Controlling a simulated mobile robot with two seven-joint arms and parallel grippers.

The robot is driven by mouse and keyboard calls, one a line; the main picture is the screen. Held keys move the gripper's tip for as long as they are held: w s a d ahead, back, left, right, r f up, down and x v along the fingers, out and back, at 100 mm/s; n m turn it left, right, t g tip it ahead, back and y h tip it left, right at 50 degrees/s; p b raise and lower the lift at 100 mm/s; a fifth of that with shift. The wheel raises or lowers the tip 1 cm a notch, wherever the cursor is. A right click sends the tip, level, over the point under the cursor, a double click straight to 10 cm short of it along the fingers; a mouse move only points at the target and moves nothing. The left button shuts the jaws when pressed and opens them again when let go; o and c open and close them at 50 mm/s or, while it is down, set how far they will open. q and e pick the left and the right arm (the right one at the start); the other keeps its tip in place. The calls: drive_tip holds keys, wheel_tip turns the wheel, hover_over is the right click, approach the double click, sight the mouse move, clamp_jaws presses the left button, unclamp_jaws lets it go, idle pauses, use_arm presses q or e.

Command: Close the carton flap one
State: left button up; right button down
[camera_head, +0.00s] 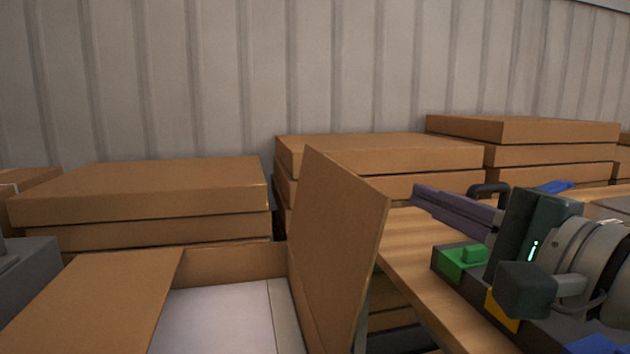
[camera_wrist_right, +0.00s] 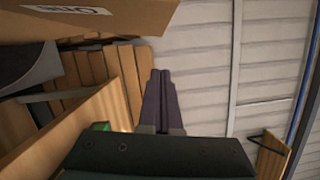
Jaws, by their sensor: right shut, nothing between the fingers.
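An open brown carton (camera_head: 235,264) is at the bottom middle of the head view, with a pale inside. One flap (camera_head: 342,240) stands nearly upright on its right side. Another flap (camera_head: 100,300) lies nearly flat at its left; I cannot tell which is flap one. My right gripper (camera_head: 418,193) is to the right of the upright flap, pointing left, with a visible gap in the picture. Its purple fingers are together and empty, also in the right wrist view (camera_wrist_right: 160,76). My left gripper is not in view.
Stacks of closed cartons stand behind, at left (camera_head: 150,190), middle (camera_head: 390,152) and right (camera_head: 530,130), before a ribbed wall (camera_head: 200,80). A wooden surface (camera_head: 415,240) lies under my right arm. A labelled carton (camera_wrist_right: 90,18) shows at the wrist view's top left.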

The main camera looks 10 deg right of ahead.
drive_tip(key=w+a+r+p, duration=0.1)
drive_tip(key=w+a, duration=0.4)
idle(0.4)
drive_tip(key=shift+a+r, duration=0.1)
drive_tip(key=shift+a, duration=0.05)
